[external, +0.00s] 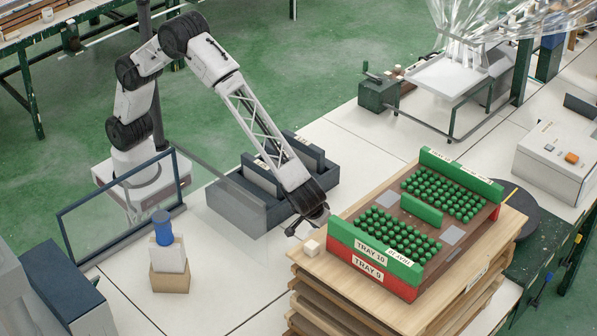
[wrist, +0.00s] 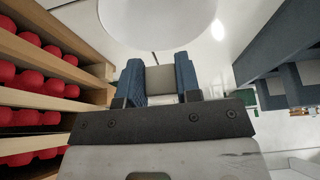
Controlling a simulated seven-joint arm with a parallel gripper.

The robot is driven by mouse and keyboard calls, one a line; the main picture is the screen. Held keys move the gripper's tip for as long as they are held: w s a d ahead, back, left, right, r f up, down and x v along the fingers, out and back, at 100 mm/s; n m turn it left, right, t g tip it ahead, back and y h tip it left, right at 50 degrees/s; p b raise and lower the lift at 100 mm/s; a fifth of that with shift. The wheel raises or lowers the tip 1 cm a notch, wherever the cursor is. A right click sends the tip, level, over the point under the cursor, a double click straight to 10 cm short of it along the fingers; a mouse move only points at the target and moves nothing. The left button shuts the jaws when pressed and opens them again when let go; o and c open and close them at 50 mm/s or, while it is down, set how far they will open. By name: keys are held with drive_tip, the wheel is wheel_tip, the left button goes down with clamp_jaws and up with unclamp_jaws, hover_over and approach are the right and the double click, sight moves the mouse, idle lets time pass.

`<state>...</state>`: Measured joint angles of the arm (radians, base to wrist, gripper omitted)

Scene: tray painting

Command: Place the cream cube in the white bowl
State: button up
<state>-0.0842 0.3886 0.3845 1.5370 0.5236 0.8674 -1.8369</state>
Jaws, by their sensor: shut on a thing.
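In the wrist view, my gripper (wrist: 159,85) has its two blue fingers on either side of a greyish-cream cube (wrist: 160,78) and is shut on it. A large round white shape, which looks like the white bowl (wrist: 150,25), fills the top of the wrist view beyond the cube, apart from it in the picture.
The wooden tray stack (external: 350,290) carries green and red trays of green balls close to my gripper. Shelves of red balls (wrist: 35,85) line the wrist view's left. A dark crate (external: 240,200) stands behind; a blue-capped bottle (external: 165,240) is at left.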

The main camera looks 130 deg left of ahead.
drive_tip(key=shift+f, duration=4.15)
drive_tip(key=o, duration=1)
drive_tip(key=shift+r, duration=0.1)
drive_tip(key=shift+r, duration=3.4)
